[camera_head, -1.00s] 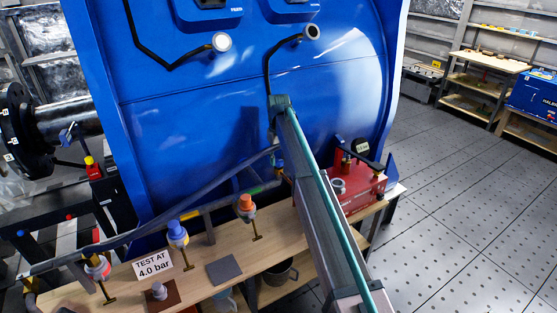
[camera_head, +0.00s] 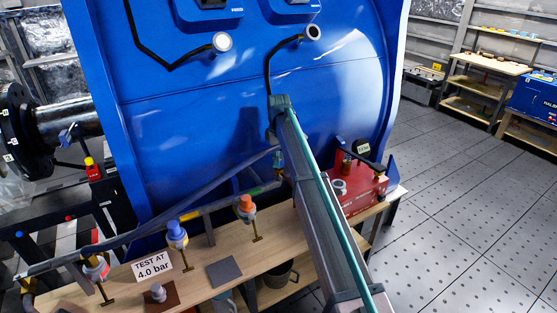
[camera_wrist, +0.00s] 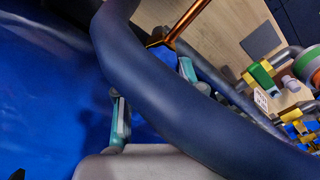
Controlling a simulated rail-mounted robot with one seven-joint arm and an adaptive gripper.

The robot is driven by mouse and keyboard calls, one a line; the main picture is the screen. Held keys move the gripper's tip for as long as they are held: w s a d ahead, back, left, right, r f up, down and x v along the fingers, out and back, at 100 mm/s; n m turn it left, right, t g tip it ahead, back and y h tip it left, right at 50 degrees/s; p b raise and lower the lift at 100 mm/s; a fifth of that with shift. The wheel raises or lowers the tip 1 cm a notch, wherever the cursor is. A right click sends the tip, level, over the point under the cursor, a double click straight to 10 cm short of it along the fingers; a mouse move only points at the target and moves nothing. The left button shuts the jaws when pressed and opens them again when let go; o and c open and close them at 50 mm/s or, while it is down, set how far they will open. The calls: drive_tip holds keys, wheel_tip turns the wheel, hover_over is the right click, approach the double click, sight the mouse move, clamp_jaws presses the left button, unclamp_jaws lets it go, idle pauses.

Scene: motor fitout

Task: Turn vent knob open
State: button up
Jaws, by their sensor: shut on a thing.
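In the wrist view my gripper (camera_wrist: 153,95) shows as two teal-edged fingers, one on each side of a thick dark blue hose that crosses close to the camera. A small blue piece (camera_wrist: 160,52) with a copper-coloured stem shows just past the hose, beside the right finger. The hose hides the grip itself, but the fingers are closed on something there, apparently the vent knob. In the head view my gripper (camera_head: 278,162) is low against the big blue motor housing (camera_head: 200,110), largely hidden behind my arm. I cannot tell the knob's angle.
A wooden bench (camera_head: 205,255) holds a "TEST AT 4.0 bar" sign (camera_head: 152,266), a blue-capped fitting (camera_head: 177,233) and an orange-capped one (camera_head: 246,205). A red pump unit (camera_head: 358,188) with a gauge stands right of my arm. The dark hose (camera_head: 130,235) runs along the bench. Floor at right is clear.

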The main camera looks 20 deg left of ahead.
idle(0.3)
drive_tip(key=o, duration=1.1)
drive_tip(key=shift+o, duration=0.2)
drive_tip(key=shift+r, duration=0.1)
wheel_tip(320, 180, up, 12)
